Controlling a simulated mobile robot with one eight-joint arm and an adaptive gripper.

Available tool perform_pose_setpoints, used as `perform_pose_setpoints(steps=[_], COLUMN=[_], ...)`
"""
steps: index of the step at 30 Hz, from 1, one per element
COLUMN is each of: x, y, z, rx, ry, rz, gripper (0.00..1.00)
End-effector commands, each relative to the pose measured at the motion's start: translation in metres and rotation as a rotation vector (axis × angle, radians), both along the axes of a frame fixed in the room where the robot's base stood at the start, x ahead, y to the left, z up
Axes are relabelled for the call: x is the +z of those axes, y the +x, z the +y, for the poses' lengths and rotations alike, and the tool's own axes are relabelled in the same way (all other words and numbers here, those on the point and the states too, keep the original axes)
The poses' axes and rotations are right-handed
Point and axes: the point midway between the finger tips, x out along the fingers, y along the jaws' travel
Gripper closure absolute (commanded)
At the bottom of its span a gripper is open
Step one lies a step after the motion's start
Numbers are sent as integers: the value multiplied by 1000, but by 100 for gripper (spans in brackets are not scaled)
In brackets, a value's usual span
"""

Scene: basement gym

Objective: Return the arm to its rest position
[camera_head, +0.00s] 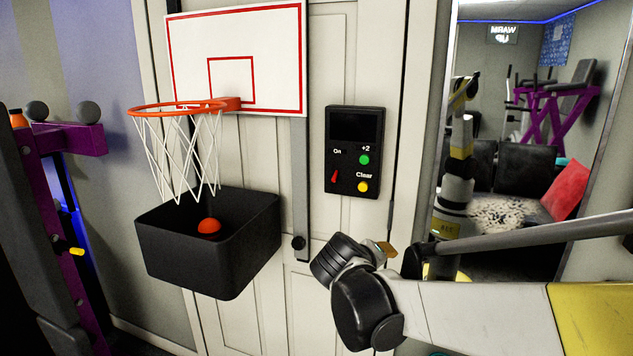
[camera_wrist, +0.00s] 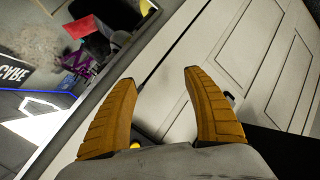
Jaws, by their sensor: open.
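My arm reaches in from the right in the head view, in front of the white door. My gripper (camera_wrist: 160,105) shows in the wrist view as two yellow-brown ribbed fingers, spread apart with nothing between them. In the head view only a small tan part of my gripper (camera_head: 386,250) shows; the rest is hidden behind my arm. The gripper is below the black control panel (camera_head: 354,150) and apart from it. A red-orange ball (camera_head: 209,226) lies in the black bin (camera_head: 190,257) under the hoop, left of my arm.
A basketball hoop (camera_head: 180,107) with a white backboard (camera_head: 237,60) hangs on the door (camera_head: 385,90). A mirror (camera_head: 480,130) at the right reflects gym gear and a sofa. A purple rack (camera_head: 60,200) stands at the left.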

Motion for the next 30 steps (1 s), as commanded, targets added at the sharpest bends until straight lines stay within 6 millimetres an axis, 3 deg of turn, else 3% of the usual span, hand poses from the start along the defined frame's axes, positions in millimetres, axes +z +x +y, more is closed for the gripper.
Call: perform_pose_setpoints(steps=[1,6,12,15,21,30], x=[4,2,-15,-26,-41,-43], y=[-25,-107,-201,-236,-272,-277], z=[-19,-55,-69,-67,-59,-57], rx=[-25,-90,-158,-182,-206,-208], ry=[55,257,498,602,724,744], rz=[24,95,143,153,156,156], gripper=[40,40,40,40,40,40])
